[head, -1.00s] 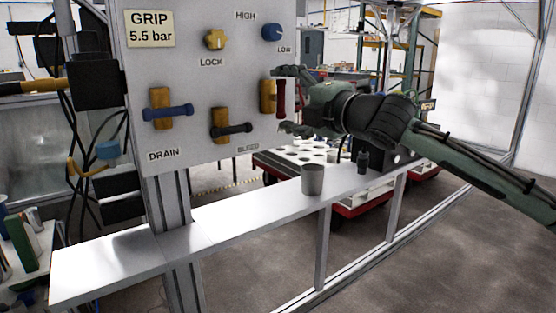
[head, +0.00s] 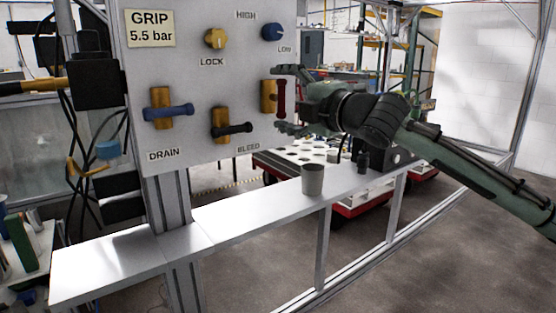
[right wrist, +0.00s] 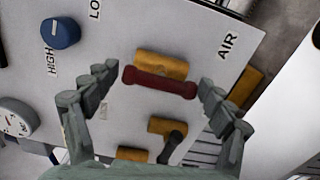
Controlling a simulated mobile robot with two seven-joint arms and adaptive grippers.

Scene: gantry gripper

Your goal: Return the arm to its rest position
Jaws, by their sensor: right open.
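My right gripper (head: 284,99) is open at the right edge of the panel (head: 200,85), its fingers apart above and below the red handle. It also shows in the right wrist view (right wrist: 153,100). The red handle (right wrist: 160,82) on its brass valve body (right wrist: 162,65) lies between the spread fingers there, beside the AIR label; I see no finger touching it. In the head view the red handle (head: 281,98) stands upright. My right arm reaches in from the right. My left gripper is not in view.
The panel also holds a blue handle (head: 168,112), a black handle (head: 233,129), a yellow knob (head: 215,38) and a blue knob (head: 273,32). A grey cup (head: 312,180) and a small dark object (head: 363,161) stand on the ledge (head: 245,213) below. Open floor lies at right.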

